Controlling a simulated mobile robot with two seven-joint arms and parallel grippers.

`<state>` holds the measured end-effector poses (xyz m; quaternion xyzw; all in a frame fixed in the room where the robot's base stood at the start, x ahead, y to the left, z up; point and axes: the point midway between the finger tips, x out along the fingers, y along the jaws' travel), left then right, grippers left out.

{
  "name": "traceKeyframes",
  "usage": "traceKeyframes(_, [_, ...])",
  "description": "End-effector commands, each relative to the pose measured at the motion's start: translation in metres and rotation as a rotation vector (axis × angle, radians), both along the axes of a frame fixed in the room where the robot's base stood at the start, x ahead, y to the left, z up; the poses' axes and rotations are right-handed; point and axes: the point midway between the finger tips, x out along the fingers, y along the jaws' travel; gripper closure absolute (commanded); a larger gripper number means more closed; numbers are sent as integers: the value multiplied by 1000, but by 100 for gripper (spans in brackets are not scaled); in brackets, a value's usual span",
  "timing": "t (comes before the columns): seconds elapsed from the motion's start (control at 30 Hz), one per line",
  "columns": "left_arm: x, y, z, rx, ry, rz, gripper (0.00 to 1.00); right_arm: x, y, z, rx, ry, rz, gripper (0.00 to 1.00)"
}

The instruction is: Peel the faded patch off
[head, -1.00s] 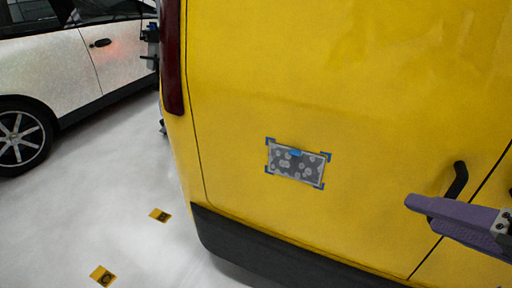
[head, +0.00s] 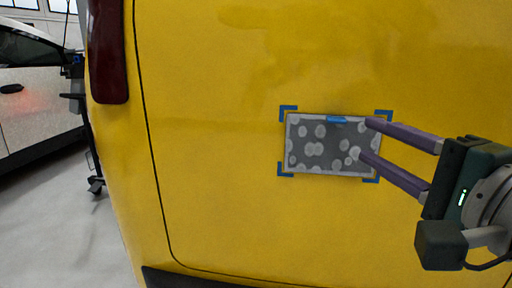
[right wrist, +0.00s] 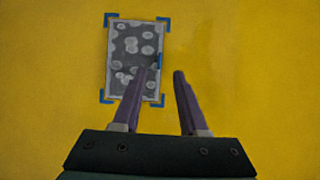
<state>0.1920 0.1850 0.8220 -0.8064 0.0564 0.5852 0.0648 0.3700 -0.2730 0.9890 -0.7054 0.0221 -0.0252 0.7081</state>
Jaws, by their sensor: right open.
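The faded patch (head: 312,148) is a grey rectangle with pale round blotches on the yellow van panel. It lies flat, with blue corner marks around it and a blue tab (head: 337,119) on its top edge. My right gripper (head: 366,138) is open and empty, its two purple fingers coming from the right with their tips over the patch's right end in the head view. In the right wrist view the patch (right wrist: 133,45) is upper left; one finger overlaps its lower right part, the other is over bare yellow. I cannot tell whether the fingers touch it. My left gripper is not shown.
The yellow van panel (head: 230,220) is clear around the patch. A dark red tail light (head: 108,50) is at upper left. A pale car (head: 35,115) and a dark stand (head: 85,120) are beyond the van. The light floor (head: 60,220) is open at lower left.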

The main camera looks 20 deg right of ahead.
Motion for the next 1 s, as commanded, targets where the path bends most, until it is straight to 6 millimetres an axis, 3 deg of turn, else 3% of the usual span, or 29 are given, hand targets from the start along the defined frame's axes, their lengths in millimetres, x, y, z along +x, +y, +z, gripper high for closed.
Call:
traceKeyframes(0.5, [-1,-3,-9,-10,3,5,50,80,-5,0,-3,1,1,57])
traceKeyframes(0.93, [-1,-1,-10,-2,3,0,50,92,-5,1,-4,4,1,57])
traceKeyframes(1.0, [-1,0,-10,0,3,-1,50,92,-5,1,-4,4,1,63])
